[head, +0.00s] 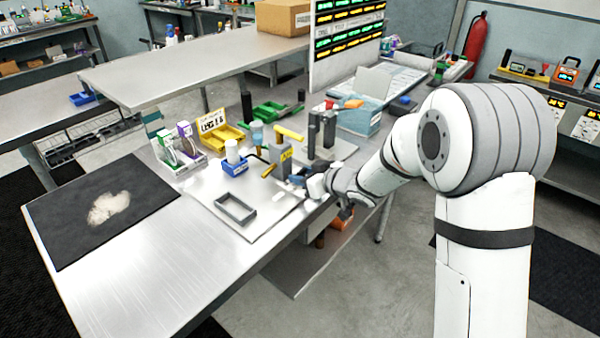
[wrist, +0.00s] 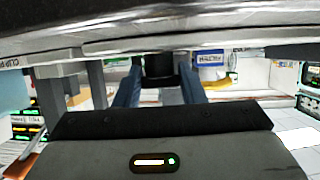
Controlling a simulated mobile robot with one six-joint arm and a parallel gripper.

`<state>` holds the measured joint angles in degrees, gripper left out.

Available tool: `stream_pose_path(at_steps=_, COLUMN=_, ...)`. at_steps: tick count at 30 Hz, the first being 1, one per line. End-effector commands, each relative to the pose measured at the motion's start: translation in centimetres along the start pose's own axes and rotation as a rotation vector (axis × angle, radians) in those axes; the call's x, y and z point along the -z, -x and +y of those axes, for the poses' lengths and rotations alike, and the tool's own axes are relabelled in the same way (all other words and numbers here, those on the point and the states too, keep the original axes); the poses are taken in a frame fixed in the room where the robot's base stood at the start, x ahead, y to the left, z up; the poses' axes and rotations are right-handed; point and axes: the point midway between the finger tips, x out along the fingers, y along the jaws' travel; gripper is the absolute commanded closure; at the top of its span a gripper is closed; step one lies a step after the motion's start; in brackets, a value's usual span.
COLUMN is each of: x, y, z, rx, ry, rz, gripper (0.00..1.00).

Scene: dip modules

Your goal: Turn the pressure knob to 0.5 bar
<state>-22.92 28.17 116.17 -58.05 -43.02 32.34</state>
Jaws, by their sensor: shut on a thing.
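In the wrist view a black knob (wrist: 158,66) sits between the two bluish fingers of my gripper (wrist: 160,90), which is shut on it. I take it to be the pressure knob. No pressure reading or scale can be read. The knob cannot be made out there behind the gripper.
A black mat (head: 75,230) covers the far left. The front left of the bench is clear.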

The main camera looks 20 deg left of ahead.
Motion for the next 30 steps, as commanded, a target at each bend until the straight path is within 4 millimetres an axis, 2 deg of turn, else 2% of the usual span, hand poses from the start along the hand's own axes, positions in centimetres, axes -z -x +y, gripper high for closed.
stream_pose_path(at_steps=3, x=0.83, y=0.3, z=0.57, rx=0.046, ry=0.02, rz=0.001, gripper=0.86)
stream_pose_path(at_steps=16, x=0.77, y=0.14, z=1.01, rx=0.298, ry=0.125, rz=0.005, gripper=0.86)
stream_pose_path(at_steps=29, x=0.45, y=0.01, z=1.06, rx=0.337, ry=0.144, rz=0.006, gripper=0.86)
stream_pose_path(at_steps=30, x=0.46, y=0.01, z=1.06, rx=0.337, ry=0.144, rz=0.006, gripper=0.63)
